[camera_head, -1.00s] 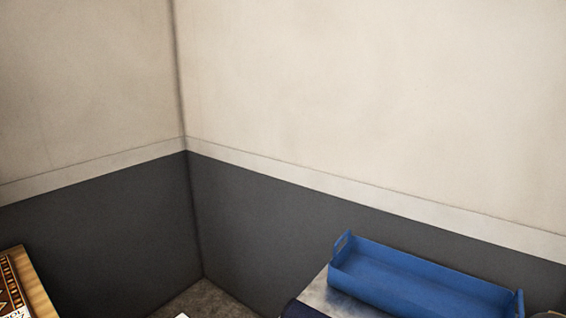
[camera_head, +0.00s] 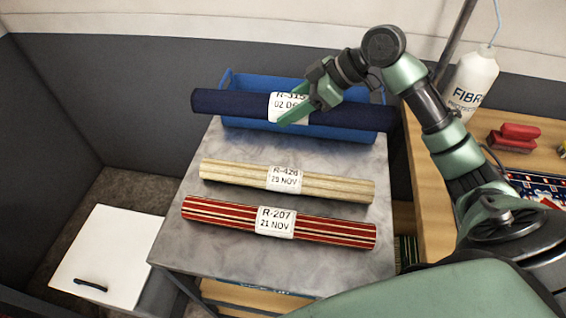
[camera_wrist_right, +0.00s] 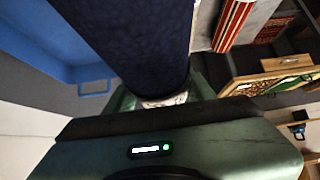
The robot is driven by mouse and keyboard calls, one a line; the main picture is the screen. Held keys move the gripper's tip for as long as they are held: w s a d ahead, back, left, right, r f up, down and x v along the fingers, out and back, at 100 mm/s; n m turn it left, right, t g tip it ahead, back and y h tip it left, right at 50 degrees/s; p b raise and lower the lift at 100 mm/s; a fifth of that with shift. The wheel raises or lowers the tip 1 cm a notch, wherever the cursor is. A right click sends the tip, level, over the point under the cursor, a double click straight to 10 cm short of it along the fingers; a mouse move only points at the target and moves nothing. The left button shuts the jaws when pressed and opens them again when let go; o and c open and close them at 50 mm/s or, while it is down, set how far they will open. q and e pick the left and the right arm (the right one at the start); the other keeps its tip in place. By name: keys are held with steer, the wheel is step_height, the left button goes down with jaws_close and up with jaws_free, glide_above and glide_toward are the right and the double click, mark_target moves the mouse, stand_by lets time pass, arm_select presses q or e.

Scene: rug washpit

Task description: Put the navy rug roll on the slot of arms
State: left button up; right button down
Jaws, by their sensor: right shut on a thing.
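The navy rug roll (camera_head: 225,103) with a white label R-315 lies across the blue tray (camera_head: 345,133) at the back of the grey table, its ends reaching past the tray. My right gripper (camera_head: 303,106) is shut on the roll near its label. In the right wrist view the roll (camera_wrist_right: 140,40) runs up from the jaws, with the blue tray (camera_wrist_right: 45,40) at its left. I cannot tell whether the roll rests on the tray or hangs just above it. No slot of arms can be made out. My left gripper is out of view.
A beige roll (camera_head: 225,171) and a red striped roll (camera_head: 335,231) lie on the grey table (camera_head: 200,262). A white bottle (camera_head: 470,85) and red brush (camera_head: 515,134) are on a wooden bench at right. A white lid (camera_head: 108,255) is at lower left.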

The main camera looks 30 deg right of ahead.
steer(key=shift+w+d+r, duration=0.9)
steer(key=shift+w+r, duration=0.05)
steer(key=shift+w, duration=0.2)
steer(key=p, duration=0.2)
glide_toward(280, 158)
steer(key=x, duration=0.4)
steer(key=shift+w+a+f, duration=0.1)
steer(key=shift+w+a, duration=0.2)
steer(key=shift+a, duration=0.1)
steer(key=shift+f, duration=0.15)
steer(key=shift+f+b, duration=0.2)
steer(key=shift+b, duration=0.2)
steer(key=c, duration=0.5)
jaws_free()
steer(key=shift+r, duration=0.1)
